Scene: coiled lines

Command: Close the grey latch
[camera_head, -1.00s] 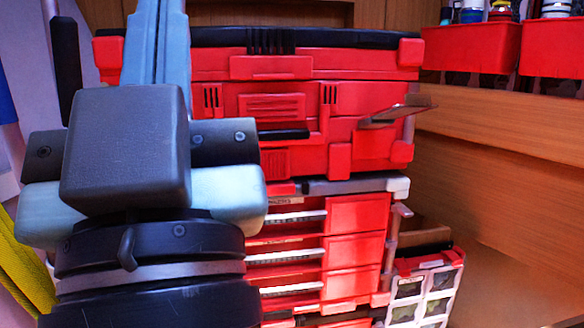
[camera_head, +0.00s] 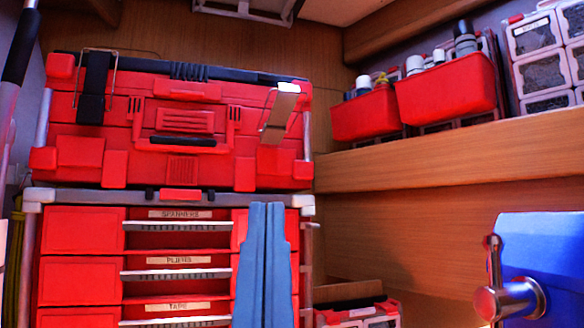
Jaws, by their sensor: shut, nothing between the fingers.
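The latch that looks grey-brown (camera_head: 279,117) is on the right front of the red toolbox (camera_head: 75,160). Its plate slants, with a bright upper end and a thin wire loop beside it. It looks tilted out from the box front, but I cannot tell its exact angle. A black latch (camera_head: 95,88) with a wire loop is on the left front of the box. My gripper (camera_head: 265,206) has light-blue fingers pointing up, pressed together and empty. In the picture it is below the grey latch, in front of the drawers. I cannot judge its distance from them.
Under the toolbox stands a red drawer unit (camera_head: 80,232) with labelled drawers. Red bins (camera_head: 447,90) with bottles sit on a wooden shelf (camera_head: 450,150) at right. A blue object with a metal handle (camera_head: 510,298) is at lower right. A small organiser (camera_head: 357,314) stands low beside the drawers.

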